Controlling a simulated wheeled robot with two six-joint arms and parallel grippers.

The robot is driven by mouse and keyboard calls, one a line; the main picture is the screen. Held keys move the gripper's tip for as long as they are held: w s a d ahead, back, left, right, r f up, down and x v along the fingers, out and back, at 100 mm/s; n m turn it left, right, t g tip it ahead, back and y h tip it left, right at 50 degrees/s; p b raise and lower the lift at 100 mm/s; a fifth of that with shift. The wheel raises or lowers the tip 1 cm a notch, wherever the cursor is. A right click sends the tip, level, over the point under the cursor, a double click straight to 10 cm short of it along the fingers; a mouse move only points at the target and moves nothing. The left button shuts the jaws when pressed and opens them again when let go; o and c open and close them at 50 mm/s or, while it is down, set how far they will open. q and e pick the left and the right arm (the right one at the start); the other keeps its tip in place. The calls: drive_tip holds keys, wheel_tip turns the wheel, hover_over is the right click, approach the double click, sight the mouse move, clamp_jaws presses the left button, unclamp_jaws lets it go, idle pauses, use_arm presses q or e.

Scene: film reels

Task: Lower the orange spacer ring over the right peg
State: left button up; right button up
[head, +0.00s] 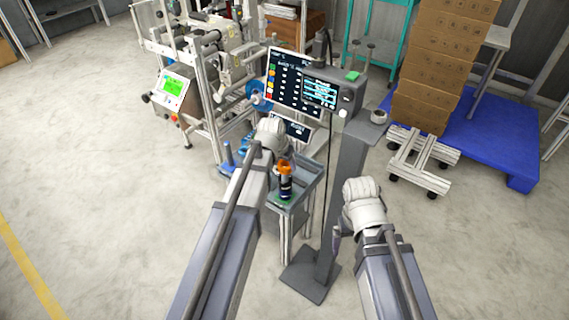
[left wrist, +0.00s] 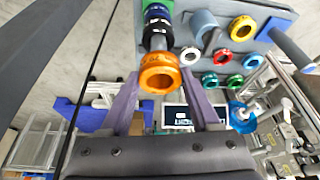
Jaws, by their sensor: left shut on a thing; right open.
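The orange spacer ring (left wrist: 160,72) is between my left gripper's (left wrist: 161,82) two fingers in the left wrist view. It also shows in the head view (head: 284,168), just above a stack of dark, blue and green rings (head: 286,186). In the left wrist view a grey peg (left wrist: 157,43) rises from this stack toward the orange ring. I cannot tell whether the peg tip is inside the ring's hole. My left gripper is shut on the ring. My right gripper (head: 337,238) is open and empty, low at the right, apart from the stack.
A grey tray cart (head: 302,196) carries the stack. Several coloured rings, such as a yellow one (left wrist: 242,28), lie on it in the left wrist view. A monitor post (head: 345,180) stands close to the right. A machine (head: 205,60) stands behind at the left.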

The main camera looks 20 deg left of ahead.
sight(284, 173)
use_arm(q)
drive_tip(key=shift+f, duration=0.25)
drive_tip(key=shift+f+b, duration=0.45)
drive_tip(key=shift+b, duration=0.25)
drive_tip(key=shift+f+b, duration=0.4)
drive_tip(key=shift+f, duration=0.05)
drive_tip(key=shift+f, duration=0.2)
drive_tip(key=shift+f+b, duration=0.2)
drive_tip(key=shift+b, duration=0.2)
drive_tip(key=shift+f+b, duration=0.7)
drive_tip(key=shift+b, duration=0.05)
drive_tip(key=shift+f, duration=0.1)
drive_tip(key=o, duration=1.5)
